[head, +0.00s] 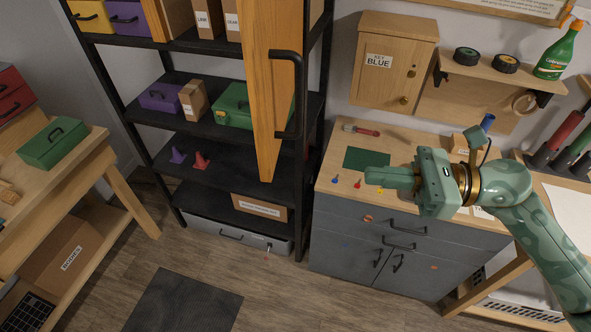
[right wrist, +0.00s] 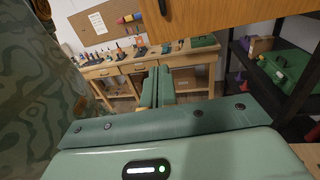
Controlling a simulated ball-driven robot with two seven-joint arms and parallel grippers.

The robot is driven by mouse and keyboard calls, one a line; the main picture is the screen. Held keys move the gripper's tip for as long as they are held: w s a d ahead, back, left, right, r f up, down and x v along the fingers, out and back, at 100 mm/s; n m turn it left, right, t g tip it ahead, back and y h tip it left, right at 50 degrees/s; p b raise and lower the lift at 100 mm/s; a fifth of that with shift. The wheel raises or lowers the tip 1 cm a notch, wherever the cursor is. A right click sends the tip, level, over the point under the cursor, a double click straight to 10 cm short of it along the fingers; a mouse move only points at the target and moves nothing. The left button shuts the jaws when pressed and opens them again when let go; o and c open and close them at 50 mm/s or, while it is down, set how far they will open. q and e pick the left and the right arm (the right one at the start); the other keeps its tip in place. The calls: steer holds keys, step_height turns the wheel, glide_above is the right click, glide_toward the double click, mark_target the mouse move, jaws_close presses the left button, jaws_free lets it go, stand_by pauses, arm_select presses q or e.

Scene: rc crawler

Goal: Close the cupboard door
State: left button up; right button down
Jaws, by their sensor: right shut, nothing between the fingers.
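The cupboard door (head: 270,85) is a tall light-wood panel with a black bar handle (head: 288,95). In the head view it stands open, seen at a steep angle in front of the black shelf rack. Its hinge side is out of view. My right gripper (head: 371,176) is shut and empty, to the right of the door's lower end and apart from it, above the grey cabinet top. In the right wrist view, the shut fingers (right wrist: 157,88) point below a wooden panel (right wrist: 225,17), which looks like the door. My left gripper is not in view.
The black shelf rack (head: 150,135) holds boxes, cases and small cones. A grey cabinet (head: 350,235) stands at the right under a small wooden key box (head: 392,62). A wooden workbench (head: 95,150) is at the left. The floor in front is open, with a dark mat (head: 185,303).

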steer(key=w+a+p, duration=0.2)
steer(key=a, duration=0.1)
steer(key=p, duration=0.3)
glide_toward(275, 162)
steer(key=a, duration=0.1)
steer(key=a+p, duration=0.1)
steer(key=a, duration=0.1)
steer(key=w+a, duration=0.1)
steer(key=a, duration=0.1)
steer(key=shift+w+a+p, duration=0.2)
steer(key=shift+a+p, duration=0.05)
steer(key=shift+p, duration=0.15)
steer(key=shift+s+a+f, duration=0.1)
steer(key=shift+a+f, duration=0.05)
steer(key=shift+a, duration=0.5)
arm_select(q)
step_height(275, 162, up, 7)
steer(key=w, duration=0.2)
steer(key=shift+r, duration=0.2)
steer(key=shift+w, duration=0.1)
arm_select(e)
steer(key=shift+f, duration=0.1)
